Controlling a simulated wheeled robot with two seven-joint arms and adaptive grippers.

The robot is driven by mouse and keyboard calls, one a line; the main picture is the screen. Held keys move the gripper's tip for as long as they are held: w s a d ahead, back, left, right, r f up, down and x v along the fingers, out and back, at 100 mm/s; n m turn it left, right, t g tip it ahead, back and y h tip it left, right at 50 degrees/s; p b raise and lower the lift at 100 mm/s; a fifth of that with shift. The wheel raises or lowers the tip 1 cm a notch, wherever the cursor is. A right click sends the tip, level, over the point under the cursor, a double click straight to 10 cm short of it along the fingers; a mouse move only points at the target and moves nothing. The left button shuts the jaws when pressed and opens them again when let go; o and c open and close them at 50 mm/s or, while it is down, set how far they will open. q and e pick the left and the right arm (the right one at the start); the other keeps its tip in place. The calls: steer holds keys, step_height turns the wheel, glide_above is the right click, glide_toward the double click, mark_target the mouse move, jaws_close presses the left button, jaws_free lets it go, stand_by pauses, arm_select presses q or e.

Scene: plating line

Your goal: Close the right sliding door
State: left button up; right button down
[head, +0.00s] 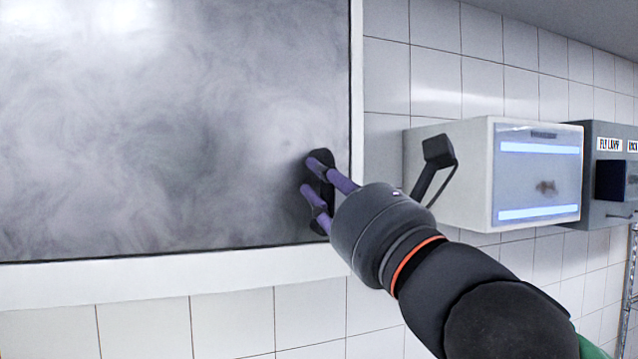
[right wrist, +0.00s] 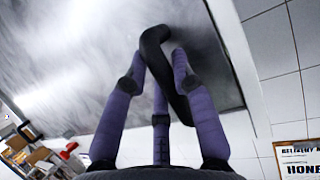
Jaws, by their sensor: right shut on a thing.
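The sliding door is a grey, steamed-looking pane (head: 180,130) that fills the left of the head view. It also shows behind the fingers in the right wrist view (right wrist: 95,55). A dark upright handle (head: 322,205) sits near the pane's right edge. It appears as a curved black bar in the right wrist view (right wrist: 153,45). My right gripper (head: 313,183) has purple fingers shut around this handle, with fingers on both sides of the bar in the right wrist view (right wrist: 158,75). The fingers partly hide the handle. My left gripper is not in view.
A white frame (head: 357,90) borders the pane at its right and bottom. A white box with lit strips (head: 538,175) juts from the tiled wall to the right, close to my right arm. A grey box (head: 607,165) hangs beyond it.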

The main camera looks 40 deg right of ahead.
steer(key=shift+d, duration=0.1)
steer(key=c, duration=1.1)
jaws_free()
steer(key=shift+o, duration=0.5)
steer(key=shift+w+d, duration=0.2)
steer(key=shift+d, duration=0.05)
steer(key=shift+s+a, duration=0.1)
steer(key=shift+s+a, duration=0.1)
steer(key=shift+s, duration=0.05)
steer(key=shift+v, duration=1.85)
steer(key=d+v, duration=0.1)
steer(key=v, duration=0.7)
steer(key=shift+a, duration=0.4)
steer(key=shift+f, duration=0.1)
